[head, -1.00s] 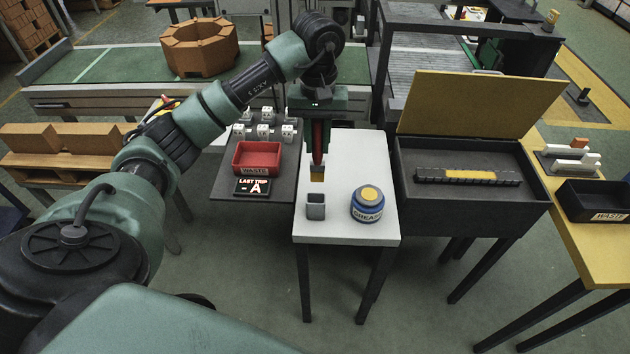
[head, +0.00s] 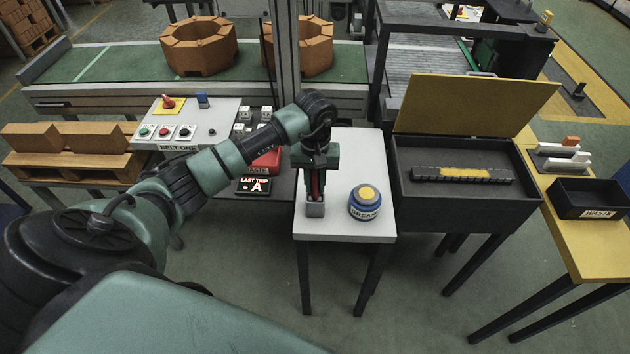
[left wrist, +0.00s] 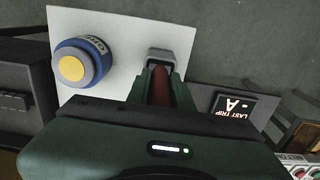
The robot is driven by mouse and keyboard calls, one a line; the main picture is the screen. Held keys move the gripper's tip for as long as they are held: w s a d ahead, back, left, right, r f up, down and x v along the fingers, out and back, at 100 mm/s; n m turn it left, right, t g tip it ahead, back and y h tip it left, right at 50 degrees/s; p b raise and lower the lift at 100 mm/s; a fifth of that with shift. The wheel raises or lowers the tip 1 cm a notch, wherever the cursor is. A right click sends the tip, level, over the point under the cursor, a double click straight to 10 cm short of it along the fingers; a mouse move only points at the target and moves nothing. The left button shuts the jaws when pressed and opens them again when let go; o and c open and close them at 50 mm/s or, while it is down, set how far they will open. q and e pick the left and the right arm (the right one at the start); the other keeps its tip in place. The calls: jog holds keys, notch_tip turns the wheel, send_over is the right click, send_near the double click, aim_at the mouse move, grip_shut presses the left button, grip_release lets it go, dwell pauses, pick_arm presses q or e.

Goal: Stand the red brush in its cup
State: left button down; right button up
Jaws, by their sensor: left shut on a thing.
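The red brush (head: 316,184) is upright in my left gripper (head: 317,180), which is shut on it. The grey cup (head: 315,210) stands near the front left of the small white table (head: 345,229). The gripper and brush are directly above the cup, with the brush's lower end at or inside the cup's mouth; I cannot tell how deep. In the left wrist view the red brush (left wrist: 161,88) lies between the fingers and the cup (left wrist: 163,57) is just past it. The brush's lower tip is hidden. My right gripper is not in view.
A blue grease tin (head: 364,203) stands right of the cup. A red tray (head: 266,162) and the "LAST TRIP" sign (head: 253,186) are to the left, partly behind my arm. A dark open-lidded box (head: 460,205) stands to the right.

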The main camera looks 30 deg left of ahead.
pick_arm(q)
jog(key=shift+f, duration=0.1)
jog(key=c, duration=1.3)
grip_release()
jog(key=shift+o, duration=0.2)
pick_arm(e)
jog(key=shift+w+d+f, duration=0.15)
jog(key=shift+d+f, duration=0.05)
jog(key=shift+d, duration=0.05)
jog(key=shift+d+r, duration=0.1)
pick_arm(q)
jog(key=shift+r, duration=0.3)
notch_tip(320, 180, up, 11)
jog(key=b, duration=0.4)
jog(key=shift+f, duration=0.2)
jog(key=shift+r, duration=0.55)
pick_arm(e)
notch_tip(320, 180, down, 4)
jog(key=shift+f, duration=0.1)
